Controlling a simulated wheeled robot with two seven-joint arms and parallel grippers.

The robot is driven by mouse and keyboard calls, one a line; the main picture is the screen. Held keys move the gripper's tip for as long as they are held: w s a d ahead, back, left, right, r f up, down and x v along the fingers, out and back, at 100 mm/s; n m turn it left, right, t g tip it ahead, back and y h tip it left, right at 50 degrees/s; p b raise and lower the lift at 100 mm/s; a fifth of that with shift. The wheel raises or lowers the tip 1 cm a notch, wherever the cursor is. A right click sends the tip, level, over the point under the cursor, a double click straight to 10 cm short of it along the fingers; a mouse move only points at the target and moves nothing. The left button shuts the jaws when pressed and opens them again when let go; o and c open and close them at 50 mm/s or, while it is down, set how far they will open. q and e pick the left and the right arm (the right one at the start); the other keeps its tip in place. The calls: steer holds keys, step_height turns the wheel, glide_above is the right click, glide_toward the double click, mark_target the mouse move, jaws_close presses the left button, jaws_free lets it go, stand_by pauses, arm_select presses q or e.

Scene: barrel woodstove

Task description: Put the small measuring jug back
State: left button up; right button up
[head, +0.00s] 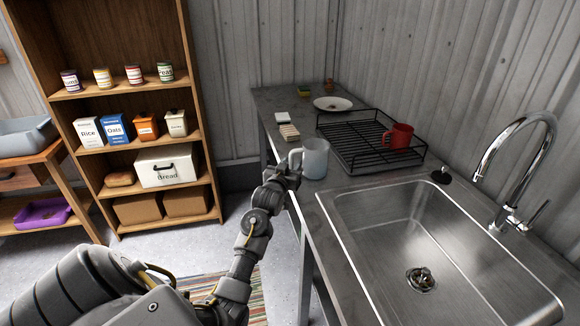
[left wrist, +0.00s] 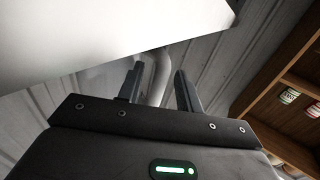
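The small measuring jug (head: 314,159), pale and translucent with a handle on its left, appears upright at the left edge of the counter. My left gripper (head: 288,170) is at the handle side of the jug. In the left wrist view, the two fingers (left wrist: 160,88) stand on either side of the curved handle (left wrist: 161,72), with a narrow gap showing beside it. The large white surface (left wrist: 100,45) there appears to be the jug's body, very close. My right gripper is not in view.
A black dish rack (head: 372,145) with a red mug (head: 398,136) stands behind the jug. A plate (head: 332,103) and small items lie farther back. The sink (head: 420,240) is at the right. A wooden shelf (head: 108,143) holds cans, boxes and a bread bin.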

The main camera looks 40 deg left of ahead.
arm_select(q)
steer(key=shift+r, duration=0.25)
steer(key=b+v, duration=0.1)
steer(key=v, duration=1.1)
steer(key=shift+f, duration=0.15)
